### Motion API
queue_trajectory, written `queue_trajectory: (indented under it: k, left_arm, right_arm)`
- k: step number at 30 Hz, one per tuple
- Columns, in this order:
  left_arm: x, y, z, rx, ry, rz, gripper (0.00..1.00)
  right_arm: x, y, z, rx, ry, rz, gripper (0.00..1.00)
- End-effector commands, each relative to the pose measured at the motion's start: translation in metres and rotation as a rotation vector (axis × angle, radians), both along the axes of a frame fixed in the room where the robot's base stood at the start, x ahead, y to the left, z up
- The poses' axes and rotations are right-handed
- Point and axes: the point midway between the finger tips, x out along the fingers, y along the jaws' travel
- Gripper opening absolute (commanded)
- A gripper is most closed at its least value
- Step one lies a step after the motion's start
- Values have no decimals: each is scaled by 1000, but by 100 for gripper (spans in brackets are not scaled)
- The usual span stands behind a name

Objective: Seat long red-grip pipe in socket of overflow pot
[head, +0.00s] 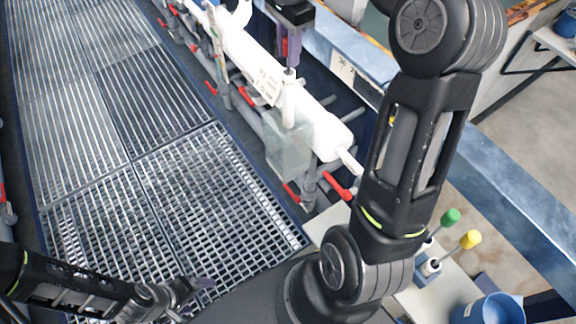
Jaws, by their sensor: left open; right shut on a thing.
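My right gripper (290,52) is at the top centre, pointing down, with its purple fingers shut on the red grip of the pipe. A thin grey stem runs down from the grip to the pipe's white tube (289,105), which looks upright. The translucent greenish overflow pot (288,157) is directly below, beside the long white cylinder. The tube's lower end overlaps the pot's upper part; I cannot tell whether it is in the socket, which I cannot make out. My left gripper (192,294) is open and empty at the bottom left, over the grating.
Metal grating (130,120) fills the left side. A long white cylinder (325,132) and grey pipework with red handles (340,188) run diagonally beside the pot. A green-grip piece (450,216) and a yellow-grip piece (470,240) stand at the lower right, near a blue cup (490,309).

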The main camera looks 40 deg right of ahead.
Motion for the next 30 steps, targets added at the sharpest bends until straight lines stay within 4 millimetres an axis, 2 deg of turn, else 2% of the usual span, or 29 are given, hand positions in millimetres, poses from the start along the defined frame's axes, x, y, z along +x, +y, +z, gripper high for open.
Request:
queue_trajectory:
  k: [1,3,6,10,14,25,30]
  left_arm:
    - [0,-1,-27,-3,-1,0,80]
    - [2,-2,-45,-7,-8,-2,80]
    - [6,-3,-65,-13,-19,-4,80]
    - [7,-4,-80,-18,-25,-7,80]
    - [7,-4,-85,-17,-26,-6,80]
    - [8,-4,-83,-17,-26,-6,80]
    - [8,-4,-82,-17,-26,-6,80]
  right_arm:
    - [0,0,-29,1,2,1,0]
    - [0,0,-49,1,3,1,0]
    - [0,0,-72,0,2,1,0]
    - [0,0,-93,0,3,0,0]
    - [0,1,-101,0,2,1,0]
    - [0,0,-101,0,2,1,0]
    - [-1,0,-122,1,6,0,0]
